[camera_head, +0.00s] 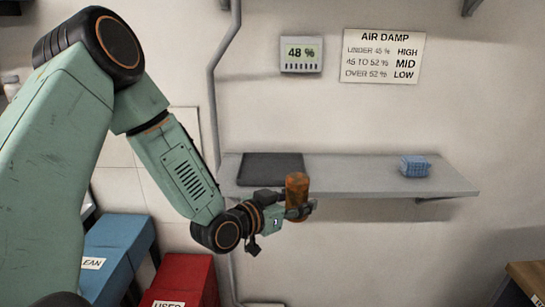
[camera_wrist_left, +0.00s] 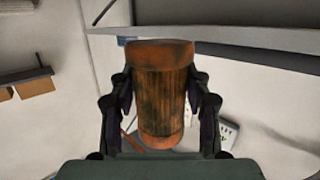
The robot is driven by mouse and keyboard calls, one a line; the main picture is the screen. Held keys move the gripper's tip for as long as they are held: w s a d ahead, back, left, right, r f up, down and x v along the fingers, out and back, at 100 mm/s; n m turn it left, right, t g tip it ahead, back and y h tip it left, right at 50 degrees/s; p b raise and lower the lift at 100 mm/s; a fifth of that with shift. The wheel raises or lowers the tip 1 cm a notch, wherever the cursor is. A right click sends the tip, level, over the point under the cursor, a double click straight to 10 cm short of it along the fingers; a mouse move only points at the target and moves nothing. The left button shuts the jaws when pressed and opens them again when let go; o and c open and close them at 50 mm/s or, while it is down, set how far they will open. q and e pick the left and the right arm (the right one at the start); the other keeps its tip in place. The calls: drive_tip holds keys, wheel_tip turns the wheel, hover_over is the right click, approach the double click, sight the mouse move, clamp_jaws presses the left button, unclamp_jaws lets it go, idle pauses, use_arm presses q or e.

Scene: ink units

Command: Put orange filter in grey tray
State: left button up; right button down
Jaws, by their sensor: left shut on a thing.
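The orange filter (camera_head: 297,189) is a dirty, ribbed cylinder with plain end caps. My left gripper (camera_head: 298,212) is shut on it and holds it roughly upright in front of the shelf. In the left wrist view the filter (camera_wrist_left: 162,95) sits between both fingers of the gripper (camera_wrist_left: 163,100). The grey tray (camera_head: 270,168) is dark and flat and lies on the left part of the shelf, behind and left of the filter in the head view. It looks empty. My right gripper is out of view.
The grey wall shelf (camera_head: 360,176) carries a blue ribbed block (camera_head: 415,166) at its right. A meter (camera_head: 301,54) reads 48 %, beside an "AIR DAMP" sign (camera_head: 382,56). A blue bin (camera_head: 118,250) and a red bin labelled "USED" (camera_head: 183,278) stand below left.

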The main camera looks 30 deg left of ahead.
use_arm(q)
drive_tip(key=w+a+r+n+y+p, duration=0.4)
drive_tip(key=w+a+r+y+p, duration=0.15)
drive_tip(key=w+a+r, duration=0.55)
drive_tip(key=n+y, duration=0.1)
hover_over(273, 174)
wheel_tip(273, 174, down, 5)
drive_tip(key=shift+r, duration=0.1)
drive_tip(key=shift+f, duration=0.2)
wheel_tip(273, 174, down, 4)
drive_tip(key=shift+a+f, duration=0.1)
drive_tip(key=shift+a, duration=0.05)
drive_tip(key=shift+f, duration=0.15)
